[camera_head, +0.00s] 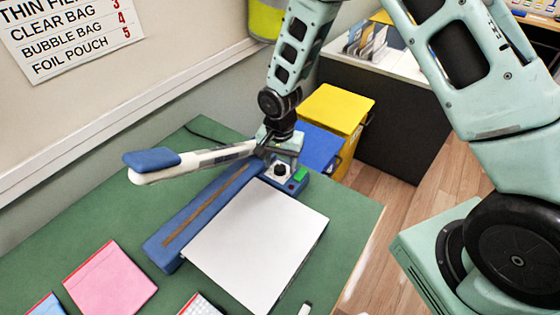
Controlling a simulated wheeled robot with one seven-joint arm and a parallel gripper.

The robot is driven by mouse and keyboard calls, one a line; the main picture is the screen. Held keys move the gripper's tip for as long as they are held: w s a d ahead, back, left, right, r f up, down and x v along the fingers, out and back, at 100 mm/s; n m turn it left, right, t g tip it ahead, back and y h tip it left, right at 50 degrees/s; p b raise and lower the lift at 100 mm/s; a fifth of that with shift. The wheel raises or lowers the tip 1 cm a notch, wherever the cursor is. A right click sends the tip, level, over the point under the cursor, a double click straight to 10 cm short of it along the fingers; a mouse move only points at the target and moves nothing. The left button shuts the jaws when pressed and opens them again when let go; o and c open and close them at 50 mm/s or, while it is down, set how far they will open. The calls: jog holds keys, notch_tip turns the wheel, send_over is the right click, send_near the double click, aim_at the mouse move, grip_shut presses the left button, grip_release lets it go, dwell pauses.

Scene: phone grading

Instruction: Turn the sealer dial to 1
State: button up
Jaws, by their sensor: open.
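The sealer (205,205) is a long blue bar machine on the green table, with a brown sealing strip along its top. Its white lever (205,158) is raised and ends in a blue handle (151,160). The black dial (281,170) sits on a white panel at the sealer's far right end, beside a green switch (300,174). The number it points to is too small to read. My gripper (279,158) is open, pointing down just above and behind the dial. The fingertips are small and partly blocked, so I cannot tell whether they touch the dial.
A white board (258,240) lies in front of the sealer. A pink pad (110,281) is at the lower left of the green table (75,240). A wall sign (70,35) lists settings.

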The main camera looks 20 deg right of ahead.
jog(key=shift+f, duration=0.25)
jog(key=c, duration=1)
jog(key=shift+o, duration=0.2)
